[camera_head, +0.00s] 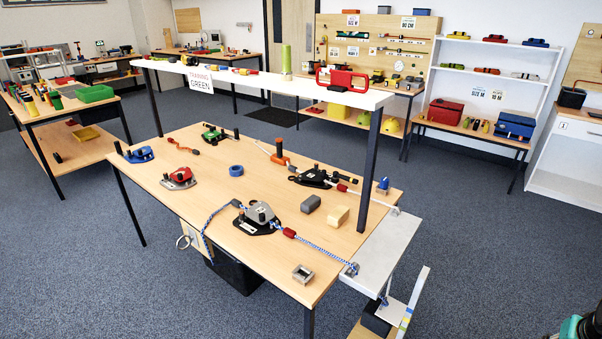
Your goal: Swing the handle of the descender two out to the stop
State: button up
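Several descenders lie on the wooden bench, and I cannot read a number on any, so I cannot tell which is two. A grey descender (257,220) with black knobs sits near the middle front, with a blue-and-white rope (318,247) running from it toward the right edge. A black descender (312,178) lies behind it on a pale rope. A red descender (179,179), a blue one (138,155) and a green one (212,133) lie to the left and back. Handle positions are too small to judge. Part of my arm shows at the lower right corner, far from the descenders; my gripper is not visible.
A white overhead beam on dark posts (364,172) crosses above the bench (190,213). Blue tape (236,170), a grey block (311,203), a wooden block (338,216) and a metal square (303,274) lie on the bench.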

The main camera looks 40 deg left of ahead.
aim_at(336, 173)
jog(key=i+l+u, duration=0.15)
jog(key=u, duration=0.3)
jog(key=i+l+u, duration=0.3)
jog(key=u, duration=0.15)
jog(key=i+l+u, duration=0.2)
jog(key=l+u, duration=0.25)
jog(key=i+l+u, duration=0.15)
jog(key=l+u, duration=0.15)
jog(key=u, duration=0.15)
jog(key=i+l+u, duration=0.15)
jog(key=l+u, duration=0.15)
jog(key=l, duration=0.2)
